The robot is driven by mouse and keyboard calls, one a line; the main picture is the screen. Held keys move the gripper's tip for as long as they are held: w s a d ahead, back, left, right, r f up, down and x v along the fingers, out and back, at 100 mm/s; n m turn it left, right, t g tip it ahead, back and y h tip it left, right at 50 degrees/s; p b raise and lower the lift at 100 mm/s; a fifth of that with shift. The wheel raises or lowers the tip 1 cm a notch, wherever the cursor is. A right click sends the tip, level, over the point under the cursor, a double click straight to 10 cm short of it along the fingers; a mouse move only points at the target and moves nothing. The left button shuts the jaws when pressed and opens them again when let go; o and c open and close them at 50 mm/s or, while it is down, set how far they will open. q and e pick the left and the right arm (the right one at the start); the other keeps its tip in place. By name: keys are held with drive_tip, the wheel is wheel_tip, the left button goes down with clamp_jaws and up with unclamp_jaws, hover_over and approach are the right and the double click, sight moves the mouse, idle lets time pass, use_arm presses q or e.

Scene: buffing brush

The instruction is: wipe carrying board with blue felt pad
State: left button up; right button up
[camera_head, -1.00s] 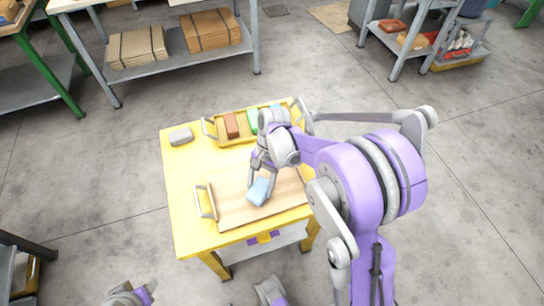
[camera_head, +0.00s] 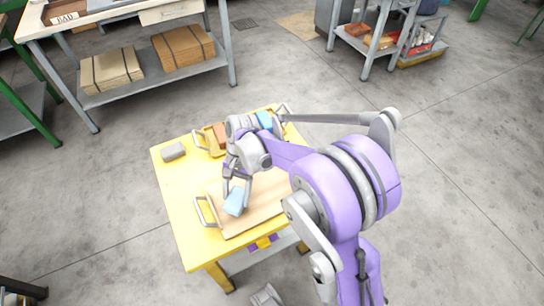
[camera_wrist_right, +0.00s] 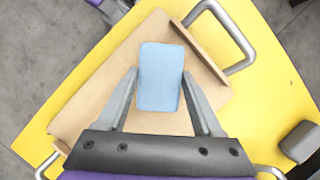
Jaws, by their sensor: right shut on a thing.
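The carrying board (camera_head: 262,198) is a light wooden board with a metal handle (camera_head: 204,212) at its left end, lying on a yellow table. My right gripper (camera_head: 236,184) is shut on the light blue felt pad (camera_head: 235,203). The pad is over the left part of the board, near that handle; whether its whole underside touches the wood is hard to tell. In the right wrist view the pad (camera_wrist_right: 160,78) sits between the two fingers, with the board (camera_wrist_right: 105,88) beneath it. My right forearm hides part of the board. My left gripper is out of view.
A yellow tray (camera_head: 202,138) with a brown block (camera_head: 220,134) and a blue block (camera_head: 264,120) stands at the table's back, partly behind my arm. A grey block (camera_head: 173,151) lies at the back left. The table's left strip (camera_head: 180,200) is clear.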

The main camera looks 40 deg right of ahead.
drive_tip(key=shift+p+v, duration=0.5)
drive_tip(key=shift+v, duration=0.35)
drive_tip(key=shift+s+a+r+p, duration=0.1)
drive_tip(key=shift+r+p, duration=0.5)
drive_tip(key=shift+r, duration=0.4)
drive_tip(key=shift+s+a+r+p, duration=0.1)
drive_tip(key=shift+r+p, duration=0.45)
drive_tip(key=shift+r, duration=0.4)
